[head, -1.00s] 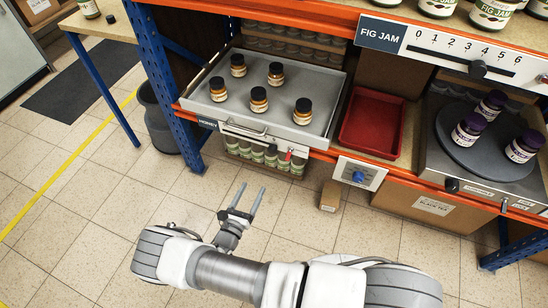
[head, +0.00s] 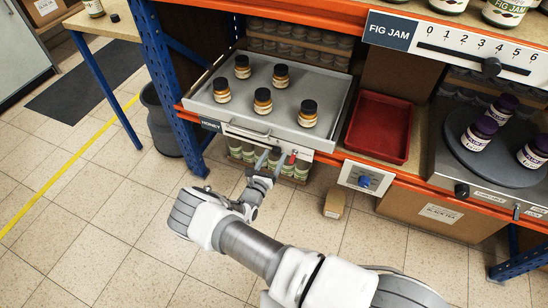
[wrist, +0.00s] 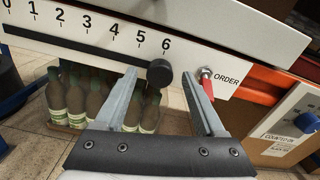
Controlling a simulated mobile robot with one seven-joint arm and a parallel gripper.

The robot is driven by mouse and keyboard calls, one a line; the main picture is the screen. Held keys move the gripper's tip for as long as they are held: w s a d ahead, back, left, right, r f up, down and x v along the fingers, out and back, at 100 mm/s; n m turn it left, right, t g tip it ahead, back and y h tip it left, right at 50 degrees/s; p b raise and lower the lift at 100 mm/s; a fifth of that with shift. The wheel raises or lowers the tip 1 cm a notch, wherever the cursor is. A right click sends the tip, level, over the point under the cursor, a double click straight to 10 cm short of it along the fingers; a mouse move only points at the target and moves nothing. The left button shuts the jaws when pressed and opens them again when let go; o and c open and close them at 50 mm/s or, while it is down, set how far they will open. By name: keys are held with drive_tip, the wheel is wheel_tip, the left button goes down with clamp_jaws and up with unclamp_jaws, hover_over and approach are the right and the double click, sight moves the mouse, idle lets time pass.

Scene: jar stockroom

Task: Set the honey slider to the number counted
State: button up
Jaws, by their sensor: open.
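The honey tray (head: 335,128) holds several amber jars with black lids, such as the front right jar (head: 308,114). Its white front panel carries the honey slider, with a printed scale (wrist: 88,27) from 0 to 6. In the wrist view the round black slider knob (wrist: 159,74) stands at the 6 end of its slot. My gripper (head: 269,161) is in front of this panel. Its fingers are open, one on either side of the knob in the wrist view; I cannot tell whether they touch it.
A red lever (wrist: 207,84) marked ORDER sits just right of the right finger. Green-labelled bottles (wrist: 78,100) stand below the panel. A red bin (head: 380,125), a blue knob (head: 364,181) and a turntable (head: 490,145) with purple-lidded jars are to the right. Open floor lies left.

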drive_tip(key=shift+w+d, duration=0.1)
drive_tip(key=shift+w, duration=0.3)
drive_tip(key=shift+c, duration=0.4)
clamp_jaws()
idle(0.8)
